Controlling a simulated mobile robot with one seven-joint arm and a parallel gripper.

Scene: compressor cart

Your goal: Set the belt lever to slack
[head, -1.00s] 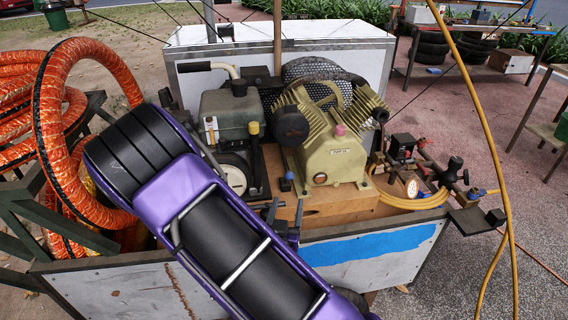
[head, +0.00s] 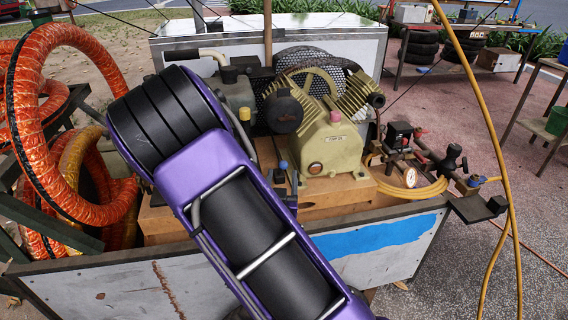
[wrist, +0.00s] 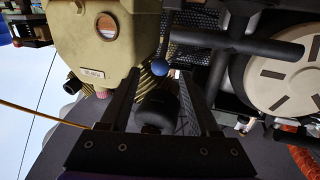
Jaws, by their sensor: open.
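The belt lever has a blue ball knob (head: 283,165) and stands between the compressor's green-beige crankcase and the engine on the wooden base. In the wrist view the blue knob (wrist: 159,67) shows between the tips of my two dark fingers, with a short stem above it in the picture. My gripper (head: 281,181) is open around or just short of the knob; I cannot tell whether a finger touches it. My purple forearm hides much of the engine and the lever's lower part in the head view.
The compressor (head: 332,148) stands close to the right of the lever. The engine (head: 237,93) is partly hidden to the left. A gauge (head: 410,177) and yellow hose lie at the right end. Orange ducting (head: 50,165) is at the left. A white box (head: 300,35) stands behind.

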